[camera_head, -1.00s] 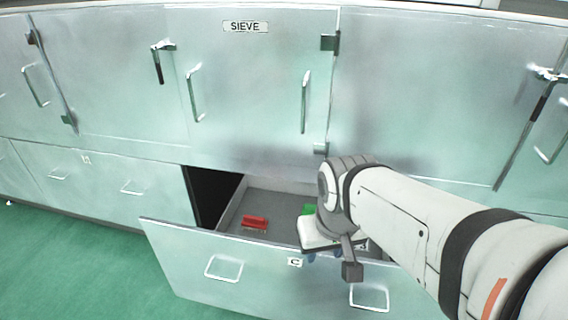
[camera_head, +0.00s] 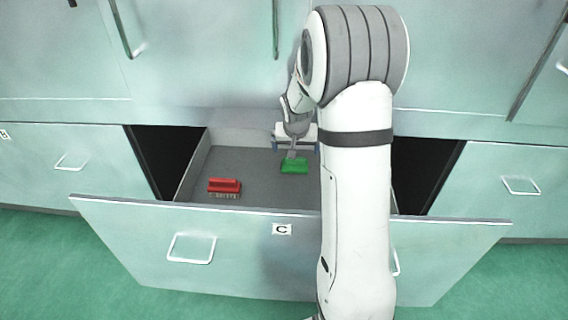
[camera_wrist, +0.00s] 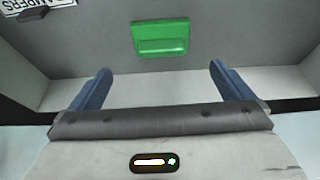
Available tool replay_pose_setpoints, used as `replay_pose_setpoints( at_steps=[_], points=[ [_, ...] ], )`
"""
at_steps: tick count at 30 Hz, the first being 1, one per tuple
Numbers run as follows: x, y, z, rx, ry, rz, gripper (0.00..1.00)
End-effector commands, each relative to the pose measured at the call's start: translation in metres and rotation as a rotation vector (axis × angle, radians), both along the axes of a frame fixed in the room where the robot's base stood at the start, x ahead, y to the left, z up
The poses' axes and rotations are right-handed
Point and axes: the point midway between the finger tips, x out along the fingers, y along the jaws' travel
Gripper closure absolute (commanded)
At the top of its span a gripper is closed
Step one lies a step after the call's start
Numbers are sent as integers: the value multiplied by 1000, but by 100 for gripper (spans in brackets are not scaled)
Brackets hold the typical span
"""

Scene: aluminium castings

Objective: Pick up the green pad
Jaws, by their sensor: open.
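The green pad (camera_head: 294,166) lies on the grey floor of the open drawer marked C, right of its middle in the head view. In the wrist view the green pad (camera_wrist: 161,37) is whole and unobstructed, beyond the fingertips and roughly centred between them. My gripper (camera_wrist: 158,75) has its two blue fingers wide apart with nothing between them. In the head view my gripper (camera_head: 295,146) is over the drawer close to the pad, partly hidden by my arm.
A red brush (camera_head: 224,186) lies left of the pad in the drawer. The drawer front (camera_head: 180,230) and side walls enclose the space. Closed cabinet doors (camera_head: 200,50) stand behind. Bare drawer floor lies between brush and pad. A lettered white item (camera_wrist: 22,8) shows at the wrist view's upper left.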

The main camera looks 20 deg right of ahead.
Motion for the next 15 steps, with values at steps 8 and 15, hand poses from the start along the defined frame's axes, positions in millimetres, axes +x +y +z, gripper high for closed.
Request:
replay_pose_setpoints(
  at_steps=[8,15],
  points=[
    [17,-7,-36,1,-8,-10,0],
    [26,-7,-57,2,-6,-3,0]
  ],
)
